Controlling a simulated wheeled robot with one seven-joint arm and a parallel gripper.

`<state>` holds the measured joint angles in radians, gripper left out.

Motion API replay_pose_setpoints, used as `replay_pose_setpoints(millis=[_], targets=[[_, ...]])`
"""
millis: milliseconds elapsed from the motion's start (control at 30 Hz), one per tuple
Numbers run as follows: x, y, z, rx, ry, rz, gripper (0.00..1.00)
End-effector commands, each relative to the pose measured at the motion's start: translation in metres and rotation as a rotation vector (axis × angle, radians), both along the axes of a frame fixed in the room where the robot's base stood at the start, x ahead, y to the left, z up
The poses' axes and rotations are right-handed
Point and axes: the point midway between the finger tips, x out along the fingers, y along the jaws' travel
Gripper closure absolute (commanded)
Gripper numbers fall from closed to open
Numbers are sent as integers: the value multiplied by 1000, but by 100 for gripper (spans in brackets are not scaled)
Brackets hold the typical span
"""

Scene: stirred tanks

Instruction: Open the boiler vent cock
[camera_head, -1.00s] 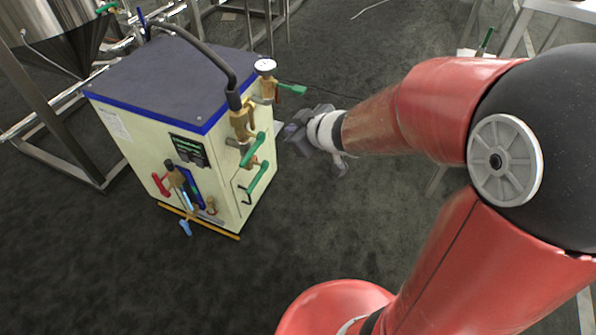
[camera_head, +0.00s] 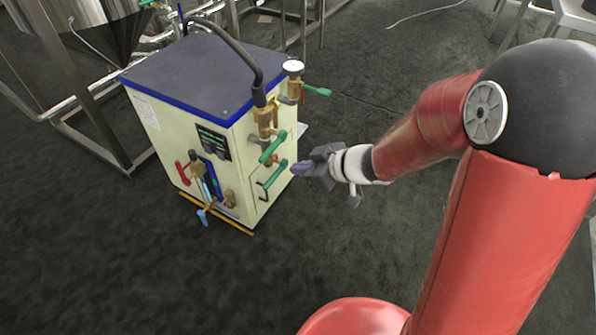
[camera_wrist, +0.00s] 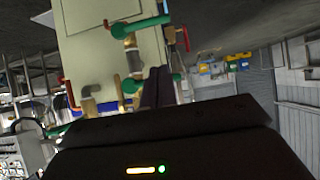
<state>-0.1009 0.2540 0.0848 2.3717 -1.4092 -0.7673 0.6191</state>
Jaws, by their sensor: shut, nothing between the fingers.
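The boiler is a cream cabinet (camera_head: 172,140) with a dark, blue-edged top. Its right side carries brass valves with green handles: an upper one (camera_head: 317,91) beside a round gauge, and a middle one (camera_head: 272,149) above a lower one (camera_head: 273,173). I cannot tell which is the vent cock. My gripper (camera_head: 301,170) is shut and empty, just right of the lower green handle, apparently apart from it. In the wrist view, its dark fingers (camera_wrist: 158,88) overlap brass fittings near one green handle (camera_wrist: 140,27) and another (camera_wrist: 131,86); contact is unclear there.
A steel tank (camera_head: 100,25) on legs stands behind left. The dark floor in front is clear.

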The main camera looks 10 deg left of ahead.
Motion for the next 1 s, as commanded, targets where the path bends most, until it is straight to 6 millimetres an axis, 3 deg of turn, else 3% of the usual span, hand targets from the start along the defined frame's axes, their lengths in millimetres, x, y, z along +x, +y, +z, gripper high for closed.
replay_pose_setpoints(millis=[367, 600, 1000], targets=[[25, 63, -48, 1, 2, 2, 100], [27, 66, -78, 1, 1, 0, 100], [28, 66, -82, 0, 0, -1, 100]])
